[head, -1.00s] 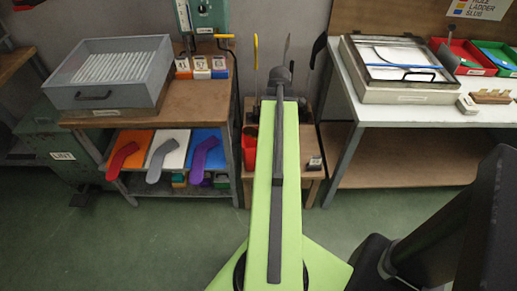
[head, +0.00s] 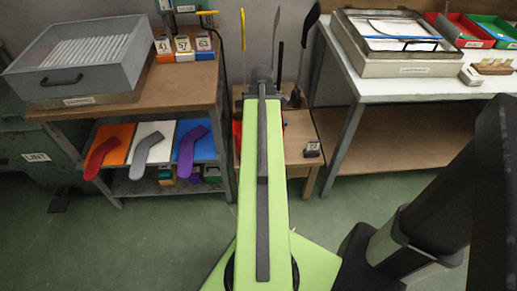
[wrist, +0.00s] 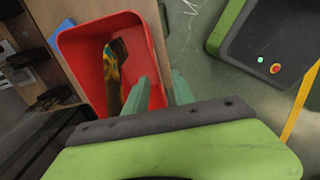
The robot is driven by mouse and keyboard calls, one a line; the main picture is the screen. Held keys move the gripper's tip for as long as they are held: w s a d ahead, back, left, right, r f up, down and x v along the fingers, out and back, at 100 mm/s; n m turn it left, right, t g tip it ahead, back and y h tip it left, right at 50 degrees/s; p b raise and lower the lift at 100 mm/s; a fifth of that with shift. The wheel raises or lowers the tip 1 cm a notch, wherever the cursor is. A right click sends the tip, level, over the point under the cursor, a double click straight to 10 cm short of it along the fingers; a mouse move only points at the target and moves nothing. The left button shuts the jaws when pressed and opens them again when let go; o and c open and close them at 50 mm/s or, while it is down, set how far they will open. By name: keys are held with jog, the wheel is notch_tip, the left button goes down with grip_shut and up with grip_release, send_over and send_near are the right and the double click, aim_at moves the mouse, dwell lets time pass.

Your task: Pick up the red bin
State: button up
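The red bin (wrist: 80,47) is open-topped and fills the upper left of the wrist view. A dark brown thing with a yellow and green pattern (wrist: 113,68) lies inside it. My gripper (wrist: 160,78) has its two green fingers apart, with the bin's right wall between them: one finger is on the inside, the other outside. I cannot tell whether either finger touches the wall. In the head view only a thin red strip of the bin (head: 237,132) shows beside my green arm, which hides the rest and the fingers.
A shelf unit (head: 150,100) stands left, a white-topped table (head: 440,88) right. Upright tools rise behind. Green floor (head: 140,240) is clear in front.

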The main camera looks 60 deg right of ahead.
jog(key=f+b, duration=0.5)
jog(key=f, duration=0.2)
jog(key=shift+w+b, duration=0.35)
jog(key=shift+b, duration=0.05)
jog(key=shift+r, duration=0.15)
grip_shut()
dwell(0.9)
